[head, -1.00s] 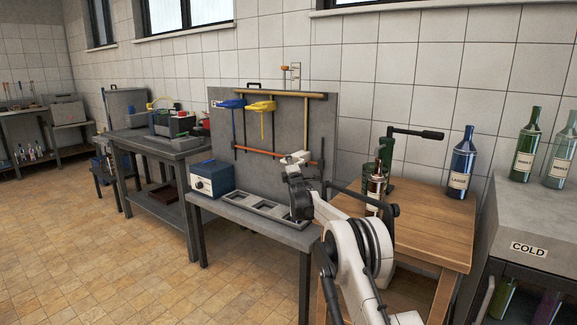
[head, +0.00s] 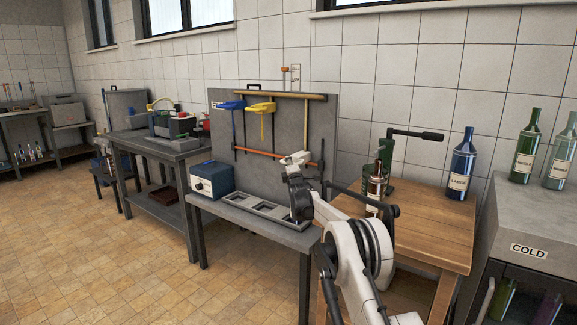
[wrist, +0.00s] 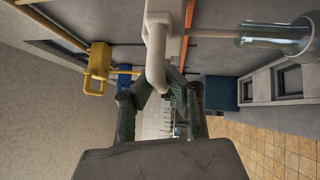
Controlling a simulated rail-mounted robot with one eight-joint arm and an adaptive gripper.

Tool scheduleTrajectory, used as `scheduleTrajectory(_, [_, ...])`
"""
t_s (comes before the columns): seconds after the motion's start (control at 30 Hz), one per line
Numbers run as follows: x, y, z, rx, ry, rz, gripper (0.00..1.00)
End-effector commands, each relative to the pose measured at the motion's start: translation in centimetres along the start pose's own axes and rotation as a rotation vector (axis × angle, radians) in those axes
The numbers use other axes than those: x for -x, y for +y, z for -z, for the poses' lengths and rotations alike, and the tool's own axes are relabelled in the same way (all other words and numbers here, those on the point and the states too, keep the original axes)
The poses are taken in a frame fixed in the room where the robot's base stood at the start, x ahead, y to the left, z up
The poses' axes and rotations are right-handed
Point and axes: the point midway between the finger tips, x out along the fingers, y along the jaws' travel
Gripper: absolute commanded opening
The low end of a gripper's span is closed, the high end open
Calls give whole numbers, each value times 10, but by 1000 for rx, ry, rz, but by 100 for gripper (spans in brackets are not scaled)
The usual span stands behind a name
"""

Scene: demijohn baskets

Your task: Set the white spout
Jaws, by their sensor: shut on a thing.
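The white spout (wrist: 157,60) is a pale bent tube. In the wrist view its rounded end lies between the dark green fingers of my gripper (wrist: 164,85), which are shut on it. In the head view the spout (head: 296,157) shows as a small pale piece at the top of my gripper (head: 295,168), in front of the grey tool panel. A clear glass vessel (wrist: 278,33) lies to the right of the spout in the wrist view, with a pale stem pointing towards it. I cannot tell whether the spout touches that stem.
The grey bench holds a slotted grey tray (head: 262,208) and a blue box (head: 212,180). Blue and yellow clamps (head: 261,107) hang on the panel (head: 222,140). A wooden table (head: 430,232) at right carries a green lever device (head: 387,155) and a dark blue bottle (head: 462,165).

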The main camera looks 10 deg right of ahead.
Motion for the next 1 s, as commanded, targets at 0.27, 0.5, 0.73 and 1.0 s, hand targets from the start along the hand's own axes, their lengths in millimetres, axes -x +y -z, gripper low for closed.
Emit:
scheduleTrajectory(0.27, [-8, 60, -8, 0, 0, -1, 0])
scheduleTrajectory(0.5, [-18, 132, -18, 0, 0, -1, 0])
scheduleTrajectory(0.73, [-26, 184, -26, 0, 0, -1, 0])
scheduleTrajectory(1.0, [-30, 212, -29, 0, 0, -1, 0])
